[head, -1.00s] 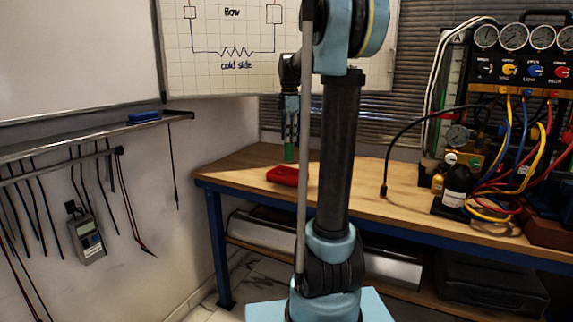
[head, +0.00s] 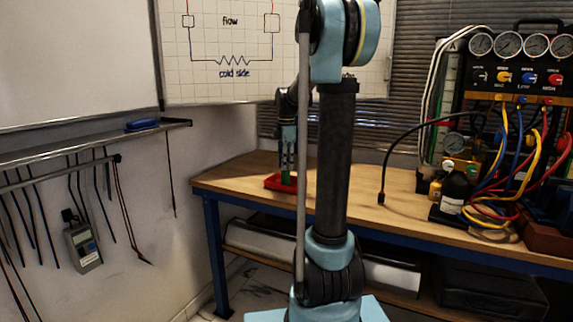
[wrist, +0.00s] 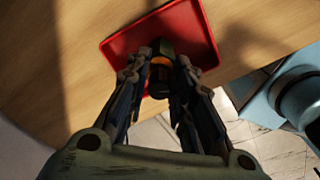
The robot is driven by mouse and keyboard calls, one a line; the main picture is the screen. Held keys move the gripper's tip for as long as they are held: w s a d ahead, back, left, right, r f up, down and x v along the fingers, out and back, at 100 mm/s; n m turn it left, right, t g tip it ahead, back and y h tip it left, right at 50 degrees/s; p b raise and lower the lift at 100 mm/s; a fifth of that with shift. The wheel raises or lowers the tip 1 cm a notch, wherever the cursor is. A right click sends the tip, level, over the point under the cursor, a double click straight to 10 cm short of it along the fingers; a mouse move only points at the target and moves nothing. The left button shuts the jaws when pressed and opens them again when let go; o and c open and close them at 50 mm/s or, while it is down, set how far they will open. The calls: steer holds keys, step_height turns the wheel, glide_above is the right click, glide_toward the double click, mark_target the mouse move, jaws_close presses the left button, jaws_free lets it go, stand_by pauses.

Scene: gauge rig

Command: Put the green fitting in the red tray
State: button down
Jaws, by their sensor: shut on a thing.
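The red tray (head: 271,183) lies on the workbench, left of my arm's column in the head view. In the wrist view the tray (wrist: 204,36) is behind my fingertips. My gripper (head: 287,154) points down at the tray. In the wrist view my gripper (wrist: 161,66) is shut on the green fitting (wrist: 160,82), which looks dark with an orange band. The fitting (head: 287,176) shows as a small green piece below the fingers in the head view. I cannot tell whether it touches the tray floor.
The wooden workbench (head: 235,172) is clear around the tray. A gauge panel (head: 515,75) with coloured hoses and small bottles (head: 455,188) stands at the bench's right. A black hose (head: 387,160) hangs near the middle. A wall rack with leads and a meter (head: 84,246) is at left.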

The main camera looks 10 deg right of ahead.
steer(key=c, duration=1.4)
jaws_free()
steer(key=shift+r, duration=0.1)
step_height(320, 180, up, 12)
steer(key=s+f+m+t, duration=0.1)
steer(key=s+f+m, duration=0.4)
steer(key=s, duration=0.5)
steer(key=s+f+m, duration=0.5)
steer(key=s, duration=0.5)
steer(key=s+f+m+t, duration=0.1)
steer(key=s+f+m, duration=0.8)
steer(key=s+f, duration=0.6)
step_height(320, 180, down, 2)
steer(key=shift+d+f+m, duration=0.1)
steer(key=shift+d+m, duration=0.15)
steer(key=shift+m, duration=0.05)
